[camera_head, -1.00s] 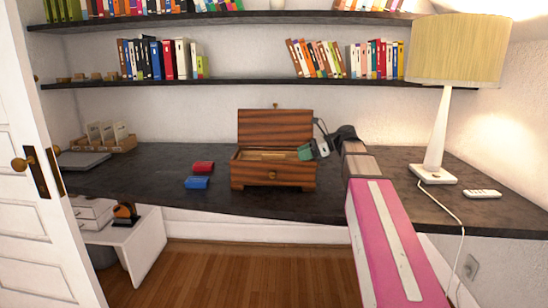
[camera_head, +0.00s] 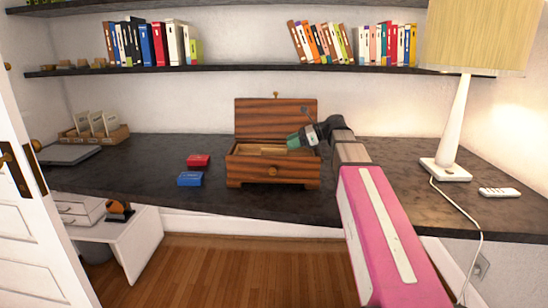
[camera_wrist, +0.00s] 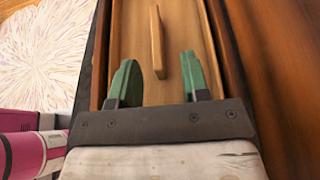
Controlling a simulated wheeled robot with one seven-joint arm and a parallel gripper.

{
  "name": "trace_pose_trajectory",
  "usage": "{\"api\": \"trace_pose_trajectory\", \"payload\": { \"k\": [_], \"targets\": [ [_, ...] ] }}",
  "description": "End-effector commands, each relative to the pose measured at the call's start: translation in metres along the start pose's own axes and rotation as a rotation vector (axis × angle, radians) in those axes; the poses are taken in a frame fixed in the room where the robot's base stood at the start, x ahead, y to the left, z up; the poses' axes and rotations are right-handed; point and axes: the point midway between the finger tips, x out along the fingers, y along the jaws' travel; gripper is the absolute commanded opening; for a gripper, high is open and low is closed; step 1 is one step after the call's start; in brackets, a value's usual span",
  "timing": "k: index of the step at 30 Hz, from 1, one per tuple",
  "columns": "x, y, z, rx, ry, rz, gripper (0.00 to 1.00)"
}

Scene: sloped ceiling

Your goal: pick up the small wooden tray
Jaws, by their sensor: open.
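The small wooden tray (camera_head: 262,149) is light wood and sits inside the open dark-striped wooden box (camera_head: 272,172) on the desk. In the wrist view the tray (camera_wrist: 130,40) fills the space between the box's dark walls, and a raised light wooden bar (camera_wrist: 157,42) runs along its middle. My gripper (camera_head: 295,140) is over the right part of the box. In the wrist view my gripper (camera_wrist: 160,82) has its green fingers apart and empty, one to each side of the bar's line. The bar is ahead of the fingertips; their height above the tray is unclear.
The box's raised lid (camera_head: 275,119) stands behind the tray. A red box (camera_head: 198,161) and a blue box (camera_head: 191,179) lie left of it. A lamp (camera_head: 446,168) and a remote (camera_head: 499,192) are at the right. A bookshelf (camera_head: 250,70) hangs above the desk.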

Motion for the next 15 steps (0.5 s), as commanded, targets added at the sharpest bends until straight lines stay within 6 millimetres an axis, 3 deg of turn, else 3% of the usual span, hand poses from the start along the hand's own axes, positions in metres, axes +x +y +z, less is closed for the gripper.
{"api": "trace_pose_trajectory", "payload": {
  "k": [8,15],
  "targets": [
    [0.020,0.003,0.000,-0.001,0.000,0.001,0.43],
    [0.053,0.005,-0.001,0.000,0.001,0.001,0.43]
  ]
}}
